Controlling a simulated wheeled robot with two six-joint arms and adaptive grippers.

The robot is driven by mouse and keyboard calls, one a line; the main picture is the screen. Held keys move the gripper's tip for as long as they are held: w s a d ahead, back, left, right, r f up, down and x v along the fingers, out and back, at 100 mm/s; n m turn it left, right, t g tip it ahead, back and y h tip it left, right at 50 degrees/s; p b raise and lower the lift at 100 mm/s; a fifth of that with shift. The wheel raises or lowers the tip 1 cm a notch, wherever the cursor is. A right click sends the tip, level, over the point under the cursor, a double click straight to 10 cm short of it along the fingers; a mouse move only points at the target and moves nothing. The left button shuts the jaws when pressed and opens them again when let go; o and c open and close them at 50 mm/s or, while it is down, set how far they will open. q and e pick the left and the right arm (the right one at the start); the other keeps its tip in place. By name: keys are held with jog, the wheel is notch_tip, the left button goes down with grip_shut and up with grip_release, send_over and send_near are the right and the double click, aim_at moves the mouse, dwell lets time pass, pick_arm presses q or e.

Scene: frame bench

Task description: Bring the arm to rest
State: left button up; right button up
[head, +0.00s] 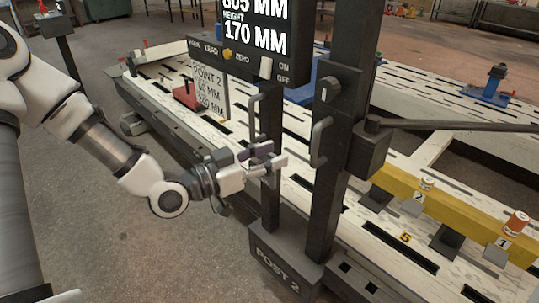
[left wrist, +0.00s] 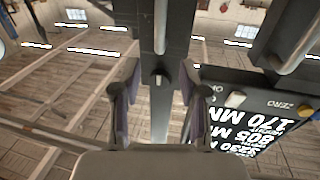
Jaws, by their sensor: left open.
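My left arm comes in from the left in the head view. Its left gripper (head: 268,161) is open beside the thin dark post with a grey handle (head: 255,105), below the display panel (head: 255,28). In the left wrist view the two purple-padded fingers of the gripper (left wrist: 158,80) stand apart with a dark post (left wrist: 160,105) visible between and beyond them. I see nothing held. I cannot tell whether a finger touches the post. My right gripper is not in view.
A thick dark post (head: 335,150) with grey handles rises from the Post 2 base (head: 285,262). The slotted white bench (head: 330,205) runs behind, with a yellow beam (head: 440,207) at right. A red block (head: 188,95) lies on the bench. Open floor (head: 130,230) is at lower left.

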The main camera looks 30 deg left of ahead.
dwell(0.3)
pick_arm(q)
jog(key=s+d+f+g+y, duration=0.1)
jog(key=s+f+g, duration=0.2)
jog(key=f, duration=0.6)
jog(key=s+d+f+g+y, duration=0.1)
jog(key=s+d+f+g, duration=0.15)
jog(key=f, duration=0.65)
jog(key=s+d+f+g+y, duration=0.1)
jog(key=s+f+g, duration=0.2)
jog(key=f, duration=0.6)
jog(key=s+a+f+n+g+y, duration=0.3)
jog(key=s+f, duration=0.4)
jog(key=s, duration=0.1)
jog(key=s+a+f+n+g+y, duration=0.2)
jog(key=s+f+n+g+y, duration=0.15)
jog(key=s+f, duration=0.4)
notch_tip(320, 180, up, 13)
jog(key=p, duration=1.2)
jog(key=shift+s+a+p, duration=0.3)
jog(key=shift+s, duration=0.15)
